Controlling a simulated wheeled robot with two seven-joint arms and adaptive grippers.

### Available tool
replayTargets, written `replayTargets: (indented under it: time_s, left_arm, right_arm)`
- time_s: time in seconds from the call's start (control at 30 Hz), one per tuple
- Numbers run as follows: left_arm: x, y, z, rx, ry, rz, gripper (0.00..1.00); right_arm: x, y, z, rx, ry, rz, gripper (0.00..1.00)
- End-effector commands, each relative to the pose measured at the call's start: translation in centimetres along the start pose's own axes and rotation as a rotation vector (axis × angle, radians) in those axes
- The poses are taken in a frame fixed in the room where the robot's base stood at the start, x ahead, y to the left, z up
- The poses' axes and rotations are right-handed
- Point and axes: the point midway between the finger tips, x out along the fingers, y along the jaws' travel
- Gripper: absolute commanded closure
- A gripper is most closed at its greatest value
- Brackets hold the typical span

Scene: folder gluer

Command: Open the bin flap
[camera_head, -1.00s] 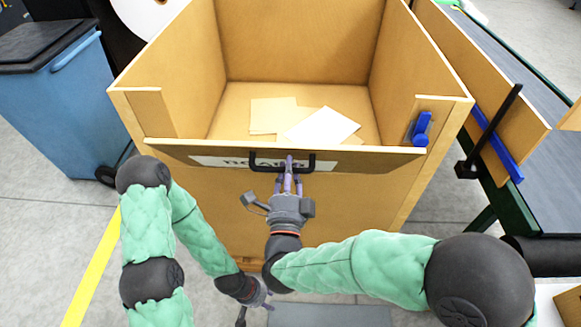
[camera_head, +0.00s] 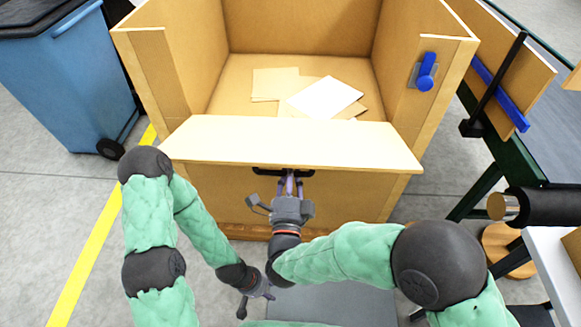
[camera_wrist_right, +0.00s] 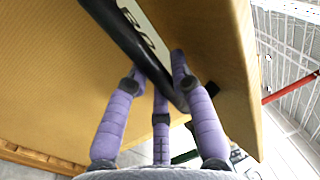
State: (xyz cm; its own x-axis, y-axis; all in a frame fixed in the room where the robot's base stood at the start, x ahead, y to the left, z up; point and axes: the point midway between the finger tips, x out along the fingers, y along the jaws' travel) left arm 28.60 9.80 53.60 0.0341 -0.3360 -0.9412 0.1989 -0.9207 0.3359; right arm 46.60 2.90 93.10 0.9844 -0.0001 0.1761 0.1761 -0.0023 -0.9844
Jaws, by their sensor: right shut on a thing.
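The bin flap (camera_head: 290,143) is the front panel of the brown wooden bin (camera_head: 170,80). It is tilted outward from the top, and its pale inner face shows in the head view. My right gripper (camera_head: 290,178) is shut on the black handle (camera_head: 268,170) at the flap's outer face, partly hidden under the flap's edge. In the right wrist view the fingers (camera_wrist_right: 160,95) close around the handle (camera_wrist_right: 135,50), beside a white label. My left gripper (camera_head: 257,292) hangs low in front of the bin, away from the flap; its finger opening is unclear.
A blue latch (camera_head: 427,72) is on the bin's right front post. Several flat cardboard pieces (camera_head: 325,97) lie inside. A blue wheeled bin (camera_head: 65,85) stands at left, and a conveyor with a dark green frame (camera_head: 510,150) at right. Grey floor is free in front.

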Motion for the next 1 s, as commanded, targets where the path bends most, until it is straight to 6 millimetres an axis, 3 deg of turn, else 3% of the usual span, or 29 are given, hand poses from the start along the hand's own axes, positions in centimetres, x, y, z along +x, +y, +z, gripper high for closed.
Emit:
replayTargets:
  time_s: [0.23, 0.67, 0.7, 0.8, 1.0]
  left_arm:
    - [0.1, 0.0, 0.0, 0.000, 0.001, 0.000, 0.60]
    - [0.1, 0.0, 0.0, 0.000, 0.000, 0.000, 0.60]
    - [0.1, 0.0, 0.0, 0.000, 0.000, 0.000, 0.60]
    - [0.1, 0.0, 0.0, 0.000, 0.000, 0.000, 0.60]
    - [0.1, 0.0, 0.0, 0.000, 0.000, 0.000, 0.60]
  right_arm:
    - [-0.2, 1.6, 0.0, 0.000, 0.000, 0.003, 1.00]
    - [-0.2, 1.7, 0.0, 0.002, 0.000, 0.000, 1.00]
    - [-0.2, 1.7, 0.0, 0.002, 0.000, 0.000, 0.74]
    - [-0.2, 1.6, 0.0, 0.002, 0.000, -0.001, 0.51]
    - [-0.2, 1.6, 0.0, 0.001, 0.000, -0.002, 0.51]
